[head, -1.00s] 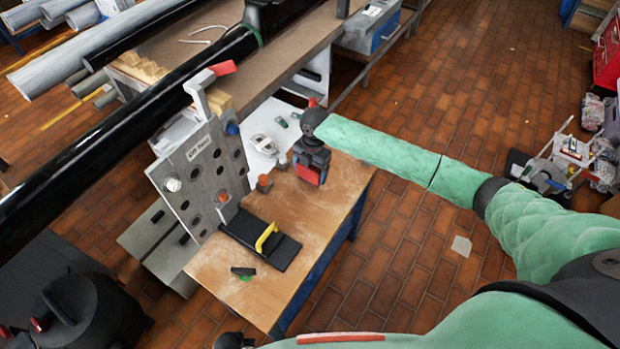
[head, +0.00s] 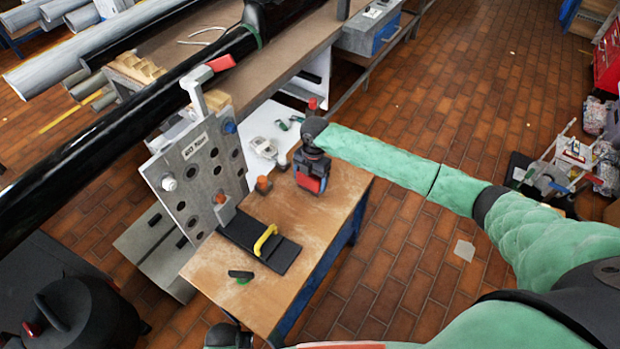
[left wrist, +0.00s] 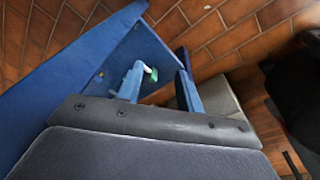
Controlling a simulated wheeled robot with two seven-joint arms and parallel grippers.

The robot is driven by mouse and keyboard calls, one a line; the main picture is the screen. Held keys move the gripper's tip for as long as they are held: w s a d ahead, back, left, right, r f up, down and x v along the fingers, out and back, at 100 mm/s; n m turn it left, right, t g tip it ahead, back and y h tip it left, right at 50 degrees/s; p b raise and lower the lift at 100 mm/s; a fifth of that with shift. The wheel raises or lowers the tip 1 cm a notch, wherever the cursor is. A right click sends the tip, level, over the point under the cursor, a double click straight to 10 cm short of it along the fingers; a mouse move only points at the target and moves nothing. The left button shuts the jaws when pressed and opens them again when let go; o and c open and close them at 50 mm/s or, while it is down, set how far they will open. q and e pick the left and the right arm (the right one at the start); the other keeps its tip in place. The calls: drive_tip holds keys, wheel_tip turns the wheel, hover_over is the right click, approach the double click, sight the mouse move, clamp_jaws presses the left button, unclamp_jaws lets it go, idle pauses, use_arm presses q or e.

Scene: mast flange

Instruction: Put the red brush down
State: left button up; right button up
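The red brush (head: 307,183) is at the lower end of my right gripper (head: 311,170), over the back right part of the wooden tabletop (head: 275,215) in the head view. The gripper points down and appears shut on it; the fingers mostly hide the grip. I cannot tell whether the brush touches the tabletop. My left gripper (left wrist: 158,87) shows in the left wrist view with its two blue fingers apart and nothing clearly held between them. A small green thing (left wrist: 151,73) shows beside one fingertip.
An upright grey plate with holes (head: 195,175) stands at the table's left. A black board (head: 280,256) with a yellow handle (head: 265,239) and a green-black item (head: 241,276) lie on the table. Orange-topped pieces (head: 263,185) stand behind. The front right tabletop is clear.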

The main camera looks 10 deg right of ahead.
use_arm(q)
drive_tip(key=shift+w, duration=0.1)
use_arm(e)
drive_tip(key=o, duration=0.3)
drive_tip(key=shift+r, duration=0.45)
drive_tip(key=r+p, duration=0.4)
drive_tip(key=r, duration=0.1)
drive_tip(key=shift+w+d+r, duration=0.25)
drive_tip(key=shift+w+d, duration=0.05)
drive_tip(key=r+p, duration=0.2)
drive_tip(key=r, duration=0.1)
drive_tip(key=r+p, duration=0.2)
drive_tip(key=shift+w+d, duration=0.25)
drive_tip(key=shift+d, duration=0.05)
use_arm(q)
drive_tip(key=s+a+f, duration=0.3)
drive_tip(key=s+f, duration=0.1)
drive_tip(key=f, duration=0.5)
drive_tip(key=s+a+f, duration=0.3)
drive_tip(key=f, duration=0.6)
drive_tip(key=shift+s+f+t+y, duration=0.3)
drive_tip(key=shift+s+f+t, duration=0.05)
drive_tip(key=shift+t, duration=0.05)
use_arm(e)
drive_tip(key=shift+r, duration=0.35)
use_arm(q)
drive_tip(key=shift+a, duration=0.1)
